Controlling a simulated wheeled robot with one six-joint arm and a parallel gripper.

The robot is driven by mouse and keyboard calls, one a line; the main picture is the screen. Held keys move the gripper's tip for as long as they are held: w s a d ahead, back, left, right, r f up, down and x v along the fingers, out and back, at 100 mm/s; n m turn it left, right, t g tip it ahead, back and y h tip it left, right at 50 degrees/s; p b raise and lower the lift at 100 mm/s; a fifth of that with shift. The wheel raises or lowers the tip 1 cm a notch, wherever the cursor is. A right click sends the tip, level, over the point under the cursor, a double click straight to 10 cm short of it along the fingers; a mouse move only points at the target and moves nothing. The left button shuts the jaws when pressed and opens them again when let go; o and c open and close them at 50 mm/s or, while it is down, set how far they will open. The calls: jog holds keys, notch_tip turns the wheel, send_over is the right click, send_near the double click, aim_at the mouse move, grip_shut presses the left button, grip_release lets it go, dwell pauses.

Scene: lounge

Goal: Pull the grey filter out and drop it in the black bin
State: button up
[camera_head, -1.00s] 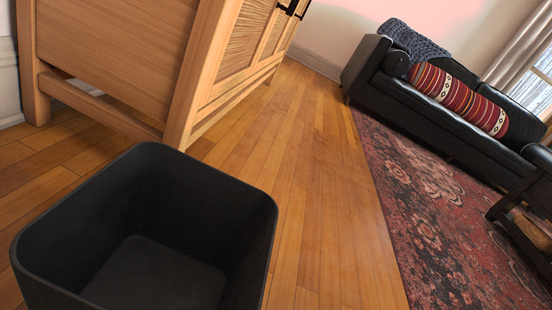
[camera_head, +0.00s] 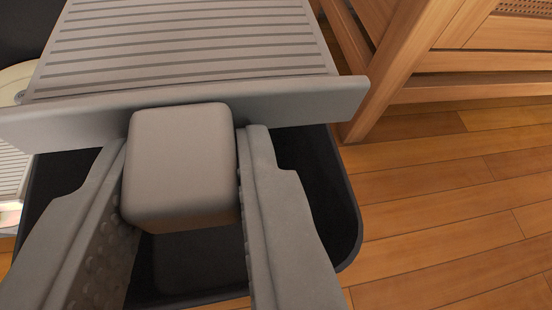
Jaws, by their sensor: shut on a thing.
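The grey filter (camera_head: 190,55) is a flat slatted panel with a front lip and a block-shaped handle (camera_head: 180,160). My gripper (camera_head: 190,150) is shut on that handle, one finger on each side. The filter is held out in front of the gripper, over the black bin (camera_head: 348,215). The bin stands on the floor below; its right wall and part of its inside show. The filter and my fingers hide the rest of the bin.
A wooden cabinet (camera_head: 440,60) stands at the upper right, with its leg close to the bin. A pale object (camera_head: 12,165) shows at the left edge, partly cut off. Bare wooden floor (camera_head: 450,220) lies free to the right.

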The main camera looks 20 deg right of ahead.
jog(key=shift+f, duration=2.45)
jog(key=o, duration=1)
jog(key=v, duration=1.7)
jog(key=shift+s, duration=0.2)
